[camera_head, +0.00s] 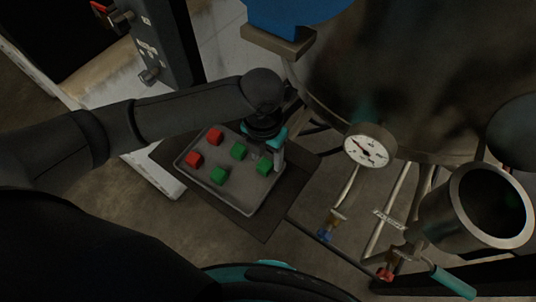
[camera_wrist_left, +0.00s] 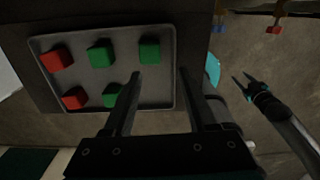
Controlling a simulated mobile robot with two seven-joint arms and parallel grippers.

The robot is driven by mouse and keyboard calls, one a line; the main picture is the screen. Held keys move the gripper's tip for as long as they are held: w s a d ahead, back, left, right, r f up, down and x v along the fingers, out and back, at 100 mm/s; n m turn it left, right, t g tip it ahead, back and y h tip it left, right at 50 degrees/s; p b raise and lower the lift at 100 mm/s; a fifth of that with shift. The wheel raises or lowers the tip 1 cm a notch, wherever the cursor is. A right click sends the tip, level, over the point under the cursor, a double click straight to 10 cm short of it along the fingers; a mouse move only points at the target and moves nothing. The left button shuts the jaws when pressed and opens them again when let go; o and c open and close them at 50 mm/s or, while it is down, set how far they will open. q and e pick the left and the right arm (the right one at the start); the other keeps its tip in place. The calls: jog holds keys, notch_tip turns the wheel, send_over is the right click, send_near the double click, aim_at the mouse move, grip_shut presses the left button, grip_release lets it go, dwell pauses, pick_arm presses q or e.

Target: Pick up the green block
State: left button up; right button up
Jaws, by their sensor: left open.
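A shallow grey tray (camera_head: 246,203) holds three green blocks and two red ones. One green block (camera_head: 264,166) sits near the tray's right side, just below my left gripper (camera_head: 267,153). The other green blocks lie at the middle (camera_head: 238,151) and the lower left (camera_head: 218,175). In the left wrist view, my left gripper (camera_wrist_left: 160,73) is open and empty. One green block (camera_wrist_left: 149,51) shows just past its fingertips, and another (camera_wrist_left: 113,95) is partly hidden by a finger. My right gripper (camera_wrist_left: 243,77) shows only in the wrist view, apart from the tray, its fingers spread.
Red blocks (camera_head: 215,135) and (camera_head: 194,159) lie on the tray's left side. A large dark vessel with a pressure gauge (camera_head: 368,147) stands to the right. Pipes with a blue valve (camera_head: 325,236) and a red valve (camera_head: 385,274) run below it.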

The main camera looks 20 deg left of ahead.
aim_at(263, 165)
pick_arm(q)
jog(key=shift+w+a+m, duration=0.3)
jog(key=shift+a+m, duration=0.05)
jog(key=shift+m, duration=0.05)
jog(key=shift+a+f, duration=0.1)
jog(key=shift+f, duration=0.05)
jog(key=f, duration=0.2)
jog(key=f+b, duration=0.1)
jog(key=f, duration=0.4)
jog(key=shift+w+b, duration=0.3)
jog(key=shift+b, duration=0.1)
jog(key=shift+a, duration=0.1)
grip_shut()
